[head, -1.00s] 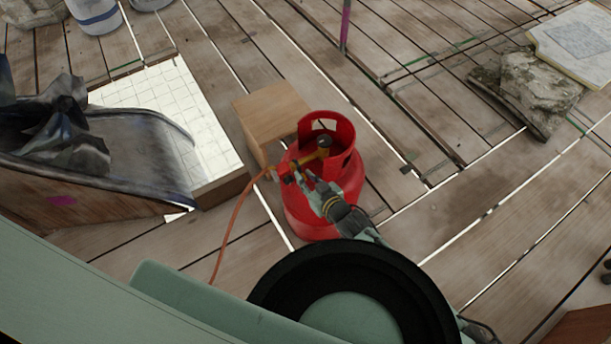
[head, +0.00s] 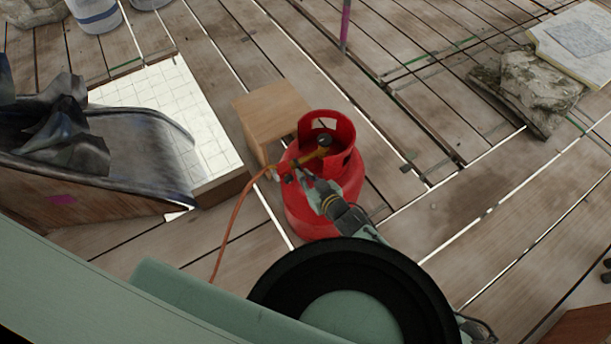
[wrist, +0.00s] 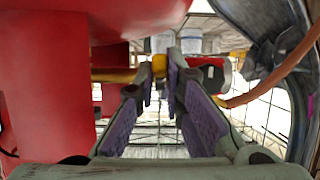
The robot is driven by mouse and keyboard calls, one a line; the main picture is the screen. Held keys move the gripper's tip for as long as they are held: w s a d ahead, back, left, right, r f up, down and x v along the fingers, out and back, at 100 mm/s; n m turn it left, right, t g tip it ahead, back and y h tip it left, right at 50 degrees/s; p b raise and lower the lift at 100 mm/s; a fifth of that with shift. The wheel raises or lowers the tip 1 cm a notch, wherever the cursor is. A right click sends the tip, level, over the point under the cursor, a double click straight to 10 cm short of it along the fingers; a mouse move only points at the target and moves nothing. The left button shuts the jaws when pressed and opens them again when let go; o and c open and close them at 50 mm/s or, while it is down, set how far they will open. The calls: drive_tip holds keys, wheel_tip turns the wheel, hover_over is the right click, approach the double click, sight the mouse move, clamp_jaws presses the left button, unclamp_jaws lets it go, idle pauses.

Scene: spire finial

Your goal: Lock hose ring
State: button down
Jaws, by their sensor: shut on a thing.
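A red gas cylinder (head: 318,212) stands upright on the deck with its collar around a brass-coloured valve (head: 314,156). An orange hose (head: 233,222) rises to a small red connector beside the valve. In the wrist view the hose (wrist: 275,82) runs from the right to the red connector (wrist: 212,72), which has a pale edge. My gripper (head: 301,177) is at the valve outlet, outside the collar. In the wrist view my purple-padded fingers (wrist: 160,78) are shut on a small yellow ring (wrist: 159,65) at their tips. The exact contact is partly hidden by the fingers.
A wooden box (head: 270,115) stands just behind the cylinder. A tiled panel (head: 160,105) and a grey chute-like piece (head: 130,150) lie to the left. A stone block (head: 530,85) is at the right. The planks between cylinder and stone are mostly clear.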

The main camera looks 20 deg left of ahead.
drive_tip(key=shift+f, duration=0.15)
drive_tip(key=f+b, duration=0.1)
drive_tip(key=b, duration=0.2)
drive_tip(key=shift+f+t+y+b, duration=0.2)
drive_tip(key=shift+t+y+b, duration=0.2)
drive_tip(key=f+t+y+b, duration=0.1)
drive_tip(key=b, duration=0.3)
drive_tip(key=shift+a+y+b, duration=0.1)
drive_tip(key=shift+y+b, duration=0.2)
drive_tip(key=shift+b, duration=0.1)
drive_tip(key=t+y+b, duration=0.1)
drive_tip(key=b, duration=0.2)
drive_tip(key=shift+w+a+f, duration=0.1)
drive_tip(key=shift+w+f, duration=0.05)
drive_tip(key=shift+f, duration=0.05)
drive_tip(key=shift+y+b, duration=0.4)
drive_tip(key=shift+b, duration=0.45)
drive_tip(key=shift+a+r+t, duration=0.1)
drive_tip(key=shift+t, duration=0.3)
drive_tip(key=shift+r, duration=0.1)
drive_tip(key=c, duration=2)
unclamp_jaws()
drive_tip(key=shift+o, duration=0.2)
